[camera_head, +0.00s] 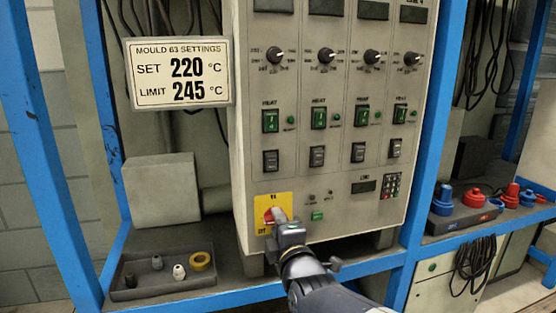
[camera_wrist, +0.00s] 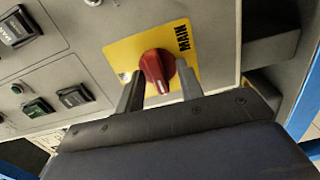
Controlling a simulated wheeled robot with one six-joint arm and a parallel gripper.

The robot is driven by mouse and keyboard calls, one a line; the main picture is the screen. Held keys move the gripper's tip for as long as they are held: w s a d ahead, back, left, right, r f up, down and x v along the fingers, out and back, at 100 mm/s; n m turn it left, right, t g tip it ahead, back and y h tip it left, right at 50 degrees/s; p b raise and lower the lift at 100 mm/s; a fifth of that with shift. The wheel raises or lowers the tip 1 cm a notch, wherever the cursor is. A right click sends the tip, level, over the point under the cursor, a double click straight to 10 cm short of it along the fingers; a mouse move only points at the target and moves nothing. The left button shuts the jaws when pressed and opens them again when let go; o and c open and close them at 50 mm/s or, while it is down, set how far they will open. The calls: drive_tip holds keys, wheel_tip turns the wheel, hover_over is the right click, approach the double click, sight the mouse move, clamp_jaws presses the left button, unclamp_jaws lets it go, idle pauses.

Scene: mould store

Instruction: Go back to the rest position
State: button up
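The control cabinet (camera_head: 335,215) stands in front of me. At its lower left is a yellow plate marked MAIN (camera_wrist: 122,50) with a red rotary switch (camera_wrist: 157,68). In the head view the red switch (camera_head: 269,215) is partly hidden by my gripper (camera_head: 279,217). In the wrist view my gripper (camera_wrist: 160,75) has its two fingers apart, one on each side of the red switch. A gap seems to show between the fingers and the switch's handle; contact is not clear.
A settings sign (camera_head: 178,73) reads SET 220 °C, LIMIT 245 °C. A dark tray (camera_head: 140,292) with small parts lies at the lower left. Blue frame posts (camera_head: 432,130) flank the cabinet. Red and blue fittings (camera_head: 474,198) sit on the right shelf, above a hanging cable coil (camera_head: 474,262).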

drive_tip(key=shift+s+r+m+p, duration=0.1)
drive_tip(key=shift+m+p, duration=0.35)
drive_tip(key=shift+m, duration=1.9)
drive_tip(key=shift+s+r+m+p, duration=0.1)
drive_tip(key=shift+m+p, duration=0.35)
drive_tip(key=shift+m, duration=1.9)
drive_tip(key=shift+d+f, duration=0.1)
